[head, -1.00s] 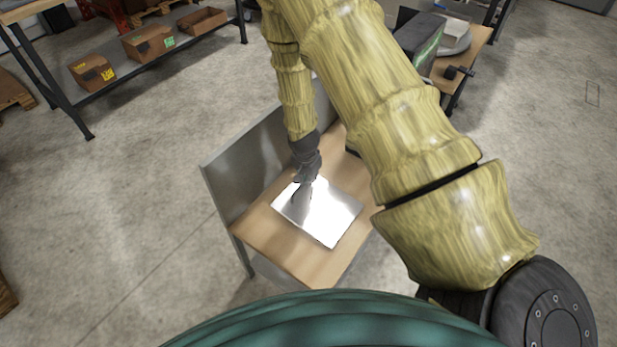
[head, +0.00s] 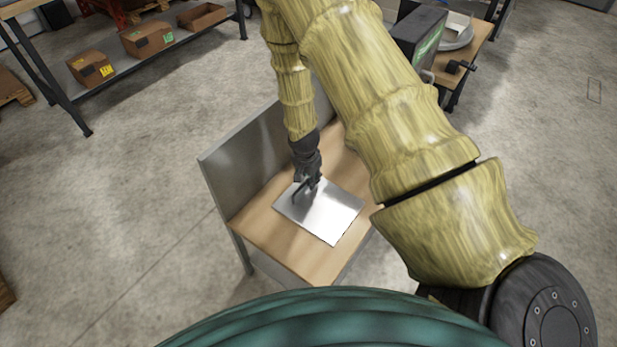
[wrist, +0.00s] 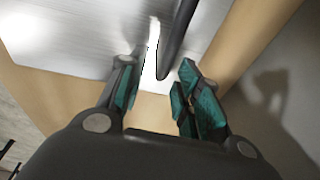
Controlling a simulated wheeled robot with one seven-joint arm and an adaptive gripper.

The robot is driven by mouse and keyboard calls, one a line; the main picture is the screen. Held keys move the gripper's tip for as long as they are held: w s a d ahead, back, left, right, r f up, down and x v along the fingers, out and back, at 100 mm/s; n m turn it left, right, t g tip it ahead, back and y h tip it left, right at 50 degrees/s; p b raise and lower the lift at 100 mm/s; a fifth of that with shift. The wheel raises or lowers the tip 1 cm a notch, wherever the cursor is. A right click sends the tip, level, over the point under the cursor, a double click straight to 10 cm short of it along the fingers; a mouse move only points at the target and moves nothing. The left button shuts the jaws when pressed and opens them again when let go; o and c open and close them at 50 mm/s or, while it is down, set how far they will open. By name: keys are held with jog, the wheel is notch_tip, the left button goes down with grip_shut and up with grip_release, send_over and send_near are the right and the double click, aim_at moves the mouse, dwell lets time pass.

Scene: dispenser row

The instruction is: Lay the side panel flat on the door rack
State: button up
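The side panel (head: 328,216), a shiny silver metal sheet, lies flat on a wood-topped stand (head: 285,256) with a grey upright board along its left side. This stand appears to be the door rack, but no label shows. My gripper (head: 307,187) is low over the panel's back left part. In the wrist view my gripper (wrist: 157,76) has its teal-padded fingers apart. A dark rod-like handle (wrist: 177,38) reaches between the fingertips, with a gap visible on its left. The panel fills the upper left of that view (wrist: 85,35); its far end is cut off.
The grey upright board (head: 250,150) stands close left of my gripper. A shelf (head: 140,65) with cardboard boxes is at the upper left. A bench with a dark monitor (head: 418,40) is at the upper right. Open concrete floor lies left and right.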

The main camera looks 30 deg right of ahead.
notch_tip(320, 180, up, 12)
jog(key=s+a, duration=0.1)
jog(key=shift+s+a+f, duration=0.15)
jog(key=shift+s+a, duration=0.05)
jog(key=shift+a, duration=0.15)
dwell(0.5)
jog(key=s+a+f+n+p, duration=0.2)
jog(key=s+a+n+p, duration=0.1)
jog(key=s, duration=0.8)
jog(key=s+a+f+n+g+y+p, duration=0.1)
jog(key=s+a+n+p, duration=0.3)
jog(key=s, duration=0.7)
jog(key=s+a+f+n+p, duration=0.3)
jog(key=s+a+n, duration=0.2)
jog(key=s, duration=0.6)
jog(key=shift+a+f+n+y+p, duration=0.3)
jog(key=shift+a+f+n+p, duration=0.1)
jog(key=shift+n, duration=0.2)
